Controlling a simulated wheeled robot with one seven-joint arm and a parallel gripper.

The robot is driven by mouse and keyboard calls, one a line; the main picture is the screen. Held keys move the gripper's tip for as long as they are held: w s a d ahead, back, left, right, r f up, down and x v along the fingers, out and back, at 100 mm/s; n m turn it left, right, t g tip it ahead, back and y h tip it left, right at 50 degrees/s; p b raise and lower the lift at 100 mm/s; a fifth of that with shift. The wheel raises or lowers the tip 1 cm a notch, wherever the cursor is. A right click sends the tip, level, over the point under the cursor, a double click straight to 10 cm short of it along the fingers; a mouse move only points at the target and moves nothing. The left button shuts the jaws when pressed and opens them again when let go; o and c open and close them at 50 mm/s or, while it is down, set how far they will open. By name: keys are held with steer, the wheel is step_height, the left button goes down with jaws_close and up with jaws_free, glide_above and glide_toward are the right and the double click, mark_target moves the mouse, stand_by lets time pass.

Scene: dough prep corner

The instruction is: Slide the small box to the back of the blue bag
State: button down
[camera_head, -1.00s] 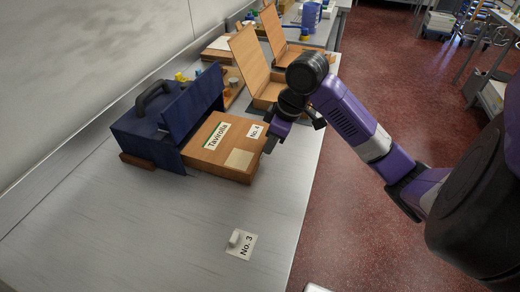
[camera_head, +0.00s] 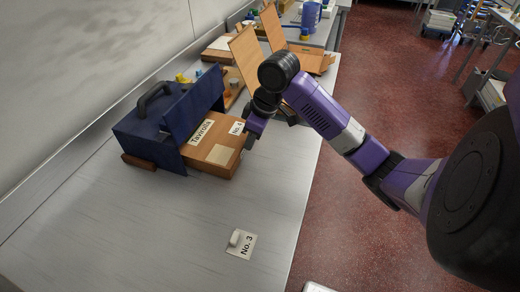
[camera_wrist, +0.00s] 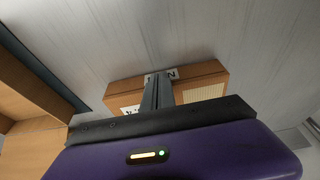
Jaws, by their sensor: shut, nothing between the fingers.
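The small box (camera_head: 222,158) is brown, with a "Tavirolla" label, a "No. 4" card and a pale patch on top. It lies flat on the table, its left part inside the dark blue bag (camera_head: 143,131); how deep it reaches is hidden. The bag has a black handle, and its raised flap (camera_head: 192,104) stands over the box. My gripper (camera_head: 249,142) is shut and empty at the box's right end, seemingly against it. In the wrist view the shut fingers (camera_wrist: 158,92) overlap the box (camera_wrist: 208,78); contact is hard to tell.
A "No. 3" card (camera_head: 241,243) with a small white object lies on the bare front table (camera_head: 130,230). Open brown boxes (camera_head: 252,60) stand behind my gripper. A dark brown piece (camera_head: 138,161) sits by the bag's base. The wall is close on the left.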

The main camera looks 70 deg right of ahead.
mark_target(228, 139)
steer(key=shift+w+a+p, duration=0.15)
steer(key=shift+w+p, duration=0.3)
steer(key=shift+w, duration=1.7)
steer(key=shift+w+a+p, duration=0.15)
steer(key=shift+w+p, duration=0.35)
steer(key=shift+w, duration=1.45)
steer(key=shift+s, duration=0.15)
steer(key=shift+s, duration=0.65)
steer(key=shift+r, duration=0.1)
step_height(228, 139, up, 9)
steer(key=p, duration=0.7)
steer(key=shift+s+p, duration=0.3)
steer(key=shift+p, duration=0.05)
